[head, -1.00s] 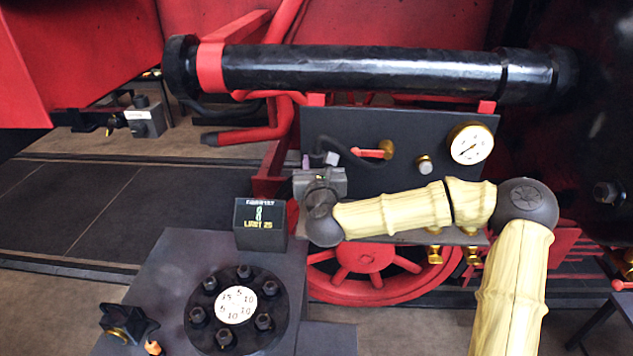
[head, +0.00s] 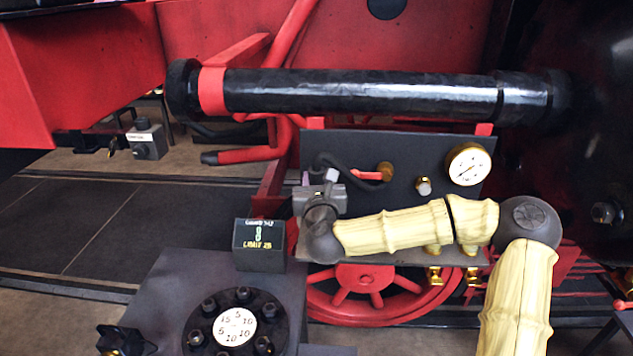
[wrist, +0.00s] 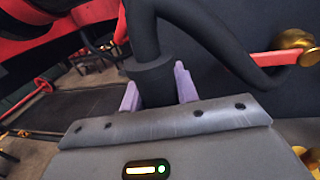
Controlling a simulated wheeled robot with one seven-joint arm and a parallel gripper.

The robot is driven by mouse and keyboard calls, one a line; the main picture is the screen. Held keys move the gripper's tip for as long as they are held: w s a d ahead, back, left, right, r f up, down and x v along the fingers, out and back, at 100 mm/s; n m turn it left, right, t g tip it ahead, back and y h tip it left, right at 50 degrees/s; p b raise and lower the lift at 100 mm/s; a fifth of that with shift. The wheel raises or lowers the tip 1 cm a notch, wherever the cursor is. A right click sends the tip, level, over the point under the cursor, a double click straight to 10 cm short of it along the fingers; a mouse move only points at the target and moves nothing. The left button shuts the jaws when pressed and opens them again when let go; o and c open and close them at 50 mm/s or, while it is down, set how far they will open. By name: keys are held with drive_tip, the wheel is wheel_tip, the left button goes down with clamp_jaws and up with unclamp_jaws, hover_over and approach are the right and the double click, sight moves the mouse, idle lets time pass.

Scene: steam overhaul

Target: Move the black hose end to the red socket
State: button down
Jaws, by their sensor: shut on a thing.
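The black hose end (wrist: 150,78) stands between the lilac fingers of my gripper (wrist: 157,90) in the wrist view, and they are shut on it. The black hose (head: 342,165) loops up and over to the right, passing close to a red lever on a brass fitting (head: 386,171) on the dark panel. In the head view my gripper (head: 319,181) is at the panel's left side, fingers up. My gripper's body partly hides the hose end there. I cannot make out a red socket for certain.
The dark panel (head: 440,220) carries a white gauge (head: 467,164) and a small knob (head: 424,186). A thick black pipe (head: 360,92) runs above it. A grey pedestal with a bolted flange (head: 235,325) and a small display box (head: 259,246) stands in front, lower left.

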sight(316, 166)
drive_tip(key=shift+s+a+r+p, duration=0.1)
drive_tip(key=shift+r+p, duration=0.3)
drive_tip(key=shift+r, duration=0.45)
drive_tip(key=shift+r+p, duration=0.6)
drive_tip(key=shift+r, duration=0.45)
